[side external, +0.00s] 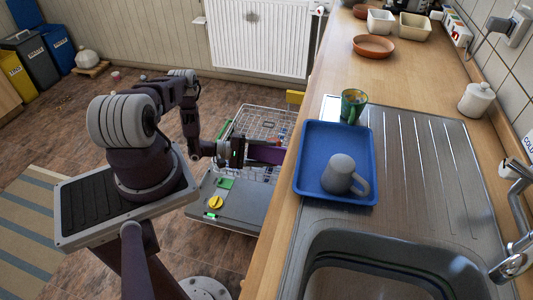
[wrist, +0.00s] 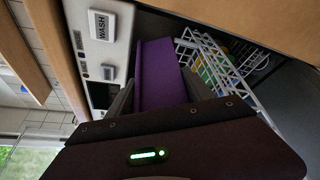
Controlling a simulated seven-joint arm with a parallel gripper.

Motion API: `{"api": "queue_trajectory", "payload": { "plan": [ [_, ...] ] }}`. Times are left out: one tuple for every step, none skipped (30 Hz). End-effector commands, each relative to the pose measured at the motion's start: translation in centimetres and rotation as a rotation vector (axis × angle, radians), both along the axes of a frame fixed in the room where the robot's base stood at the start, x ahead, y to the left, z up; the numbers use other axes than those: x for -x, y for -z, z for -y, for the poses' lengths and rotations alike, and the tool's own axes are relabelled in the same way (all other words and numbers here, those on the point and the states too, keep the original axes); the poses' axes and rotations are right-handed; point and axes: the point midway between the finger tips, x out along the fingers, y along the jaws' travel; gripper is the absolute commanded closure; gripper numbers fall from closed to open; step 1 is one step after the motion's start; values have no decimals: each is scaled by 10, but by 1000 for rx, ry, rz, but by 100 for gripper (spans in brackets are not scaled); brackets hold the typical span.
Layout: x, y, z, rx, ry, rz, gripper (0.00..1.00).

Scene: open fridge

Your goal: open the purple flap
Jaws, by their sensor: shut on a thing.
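The purple flap (wrist: 162,70) is a flat purple panel in the middle of the wrist view, beside a pale panel with a WASH label. My gripper (wrist: 160,92) has a grey finger on each side of it and is shut on its near part. In the side external view my gripper (side external: 241,152) is at the counter's front edge, above the open dishwasher. The purple flap (side external: 266,154) juts out there from under the counter. The flap's far end and hinge are hidden by the counter in that view.
A wire dish rack (side external: 262,123) and the lowered dishwasher door (side external: 232,207) lie under my gripper. The wooden counter edge (side external: 262,245) is close on the right. A blue tray (side external: 307,185) with a grey mug (side external: 338,172) stands on the counter. Floor to the left is fairly clear.

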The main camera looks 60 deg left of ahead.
Motion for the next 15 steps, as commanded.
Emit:
{"api": "queue_trajectory", "payload": {
  "plan": [
    [0, 0, 0, -11, -1, 13, 80],
    [1, -1, 0, -18, -1, 20, 80],
    [1, -1, 0, -26, -1, 28, 80],
    [1, -1, 1, -31, -1, 33, 80],
    [1, -1, 1, -36, -1, 37, 80],
    [1, -1, 1, -42, -1, 43, 80],
    [1, -1, 1, -45, 0, 46, 80],
    [1, -1, 1, -47, -1, 49, 80],
    [1, -1, 1, -49, 0, 51, 80],
    [1, -1, 1, -51, -1, 52, 80],
    [1, -1, 1, -52, 0, 53, 80],
    [1, -1, 1, -52, -1, 54, 80],
    [1, -1, 1, -53, 0, 54, 80],
    [1, -1, 1, -53, 0, 54, 80],
    [1, -1, 1, -53, 0, 54, 80]
  ]
}}
